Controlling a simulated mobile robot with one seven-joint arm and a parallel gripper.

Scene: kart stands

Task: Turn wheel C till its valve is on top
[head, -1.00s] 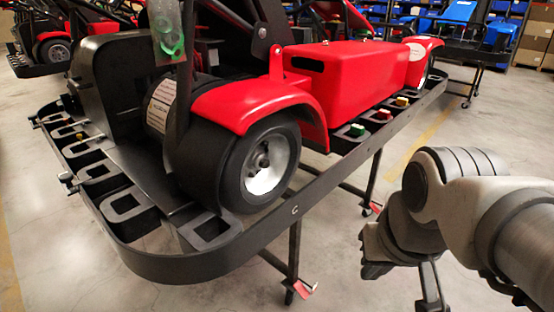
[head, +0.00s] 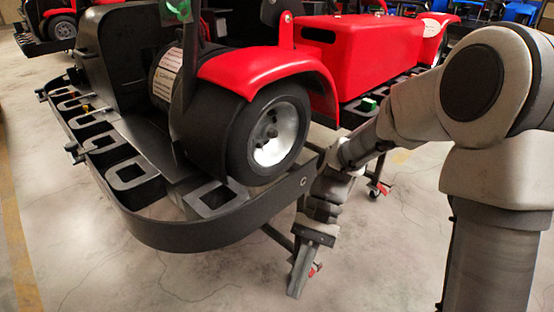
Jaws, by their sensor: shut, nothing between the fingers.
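Wheel C (head: 240,150) is the black tyre with a silver rim (head: 273,140) under the red fender. A small "C" mark (head: 303,181) is on the black frame rail beside it. I cannot make out the valve on the rim at this size. My gripper (head: 295,291) is shut and empty. It hangs fingers down, below and to the right of the wheel, close to the outer side of the black rail and apart from the tyre.
The kart's black rail (head: 200,237) runs around the wheel, with open slots along it. A red fender (head: 262,72) covers the wheel's top. A stand leg with a red pedal (head: 380,187) is behind my arm. Bare floor (head: 390,270) lies at the front right.

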